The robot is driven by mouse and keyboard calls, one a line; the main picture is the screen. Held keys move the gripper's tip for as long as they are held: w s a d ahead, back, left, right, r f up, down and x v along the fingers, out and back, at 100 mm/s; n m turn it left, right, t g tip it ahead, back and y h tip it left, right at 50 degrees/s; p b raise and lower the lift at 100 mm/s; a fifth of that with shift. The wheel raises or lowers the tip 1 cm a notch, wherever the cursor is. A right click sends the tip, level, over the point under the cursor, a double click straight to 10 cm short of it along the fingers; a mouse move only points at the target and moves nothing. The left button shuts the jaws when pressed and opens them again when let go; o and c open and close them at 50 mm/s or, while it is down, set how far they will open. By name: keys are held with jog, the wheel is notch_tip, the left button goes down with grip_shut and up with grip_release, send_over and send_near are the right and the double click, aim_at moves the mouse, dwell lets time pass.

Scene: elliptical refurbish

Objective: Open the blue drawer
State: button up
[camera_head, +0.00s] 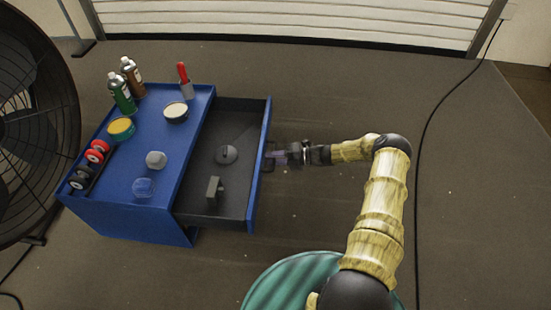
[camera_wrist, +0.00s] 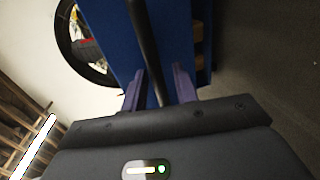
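The blue drawer (camera_head: 258,165) is pulled far out of the right side of the blue cabinet (camera_head: 175,150), and its dark interior shows in the head view. Its dark bar handle (camera_head: 268,160) is on the outer face. My gripper (camera_head: 278,157) is at this handle, reaching in from the right. In the wrist view the handle bar (camera_wrist: 147,45) runs between the two purple fingers (camera_wrist: 160,88). The fingers stand apart, with a visible gap between the bar and the right finger. The blue drawer front shows behind them.
A dark round object (camera_head: 227,154) and a small grey-green block (camera_head: 214,188) lie in the drawer. Bottles (camera_head: 122,92), tins and tape rolls stand on the cabinet top. A large fan (camera_head: 35,120) is at left. Floor to the right is clear except for a black cable (camera_head: 424,130).

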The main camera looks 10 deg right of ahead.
jog(key=shift+d, duration=0.15)
jog(key=p+v, duration=0.4)
jog(key=v, duration=1.3)
jog(key=shift+p, duration=0.3)
jog(key=shift+d, duration=0.1)
